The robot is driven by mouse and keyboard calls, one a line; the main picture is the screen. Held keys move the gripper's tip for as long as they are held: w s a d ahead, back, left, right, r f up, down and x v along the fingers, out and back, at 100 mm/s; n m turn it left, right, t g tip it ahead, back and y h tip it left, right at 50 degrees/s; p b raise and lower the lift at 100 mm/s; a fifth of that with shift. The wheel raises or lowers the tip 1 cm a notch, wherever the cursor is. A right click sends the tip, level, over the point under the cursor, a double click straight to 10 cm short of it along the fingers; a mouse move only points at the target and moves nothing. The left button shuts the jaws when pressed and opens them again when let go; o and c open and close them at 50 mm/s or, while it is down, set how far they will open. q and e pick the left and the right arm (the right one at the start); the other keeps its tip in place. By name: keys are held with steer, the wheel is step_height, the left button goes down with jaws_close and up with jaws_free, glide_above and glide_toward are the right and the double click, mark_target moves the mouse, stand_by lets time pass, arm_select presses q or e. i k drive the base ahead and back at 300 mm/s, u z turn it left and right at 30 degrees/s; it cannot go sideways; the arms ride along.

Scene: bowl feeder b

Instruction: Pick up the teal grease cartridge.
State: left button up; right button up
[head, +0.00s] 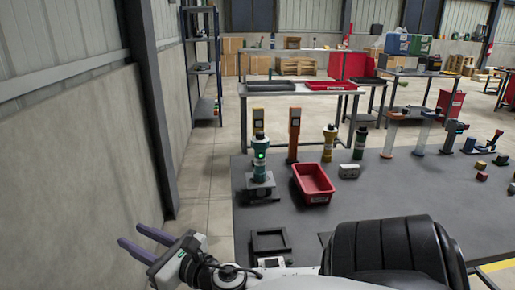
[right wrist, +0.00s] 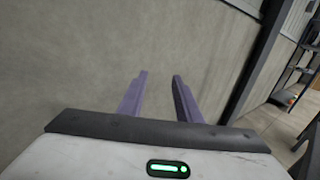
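A teal cylinder with a dark cap and a green light (head: 260,158) stands upright on a grey block-like base (head: 262,187) at the table's left side. It looks like the teal grease cartridge, but it is too small to be sure. My right gripper (head: 130,234) is at the lower left, off the table's left edge and well apart from the cylinder. Its purple fingers are open and empty, and point at the concrete wall in the right wrist view (right wrist: 160,76). The cylinder does not show there. My left gripper is not in view.
A red bin (head: 314,184) stands right of the cylinder on the dark table (head: 400,190). Yellow (head: 330,143) and dark green (head: 360,143) cylinders stand behind it. A dark tray (head: 270,242) lies near the front. A wall (head: 100,150) and post bound the left side.

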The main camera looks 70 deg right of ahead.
mark_target(260, 147)
steer(key=z, duration=0.8)
steer(key=i, duration=0.95)
steer(key=z, duration=0.8)
